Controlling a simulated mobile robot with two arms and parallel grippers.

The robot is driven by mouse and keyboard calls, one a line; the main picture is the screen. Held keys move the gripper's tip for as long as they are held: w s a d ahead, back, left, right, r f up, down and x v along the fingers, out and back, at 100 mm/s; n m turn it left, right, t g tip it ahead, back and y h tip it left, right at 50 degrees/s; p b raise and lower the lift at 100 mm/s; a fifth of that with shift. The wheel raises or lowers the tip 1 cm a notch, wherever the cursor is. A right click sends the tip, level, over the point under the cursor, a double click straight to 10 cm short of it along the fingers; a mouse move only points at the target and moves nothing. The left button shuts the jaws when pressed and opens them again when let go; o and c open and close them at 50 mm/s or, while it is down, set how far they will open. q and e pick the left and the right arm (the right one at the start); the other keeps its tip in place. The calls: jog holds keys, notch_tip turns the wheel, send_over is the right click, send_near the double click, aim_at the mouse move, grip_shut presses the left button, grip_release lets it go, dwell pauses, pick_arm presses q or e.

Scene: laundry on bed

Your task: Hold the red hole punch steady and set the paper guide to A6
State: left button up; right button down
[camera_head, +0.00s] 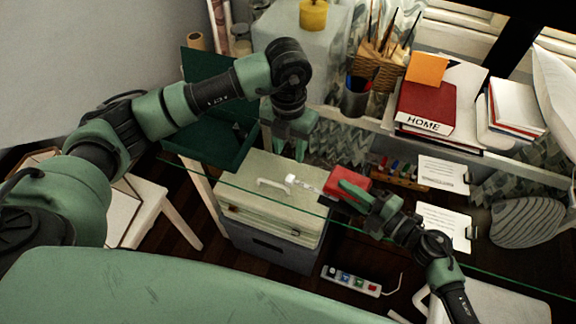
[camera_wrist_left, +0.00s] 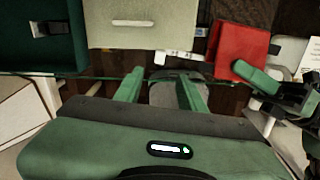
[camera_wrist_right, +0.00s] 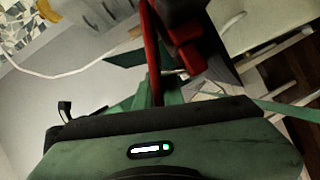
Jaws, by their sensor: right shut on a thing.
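The red hole punch (camera_head: 349,182) sits over the glass desk, right of the cream drawer box seen below. A pale paper guide (camera_head: 302,186) sticks out from its left side. Both also show in the left wrist view, the punch (camera_wrist_left: 238,52) at upper right and the guide (camera_wrist_left: 178,58) left of it. My right gripper (camera_head: 358,193) is shut on the hole punch; in the right wrist view the red body (camera_wrist_right: 153,55) stands between the fingers. My left gripper (camera_head: 287,147) points down, open and empty, above and left of the guide. The guide's markings are too small to read.
A dark green tray (camera_head: 205,130) lies at left. A pen cup (camera_head: 356,98), a wicker basket (camera_head: 378,68) and a red HOME book (camera_head: 427,107) stand behind. Clipboards (camera_head: 443,174) lie at right. A power strip (camera_head: 350,280) shows below the glass edge.

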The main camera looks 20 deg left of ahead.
aim_at(290, 178)
pick_arm(q)
notch_tip(290, 178, down, 12)
jog(key=shift+r, duration=0.1)
dwell(0.4)
grip_shut()
jog(key=shift+d, duration=0.15)
dwell(1.2)
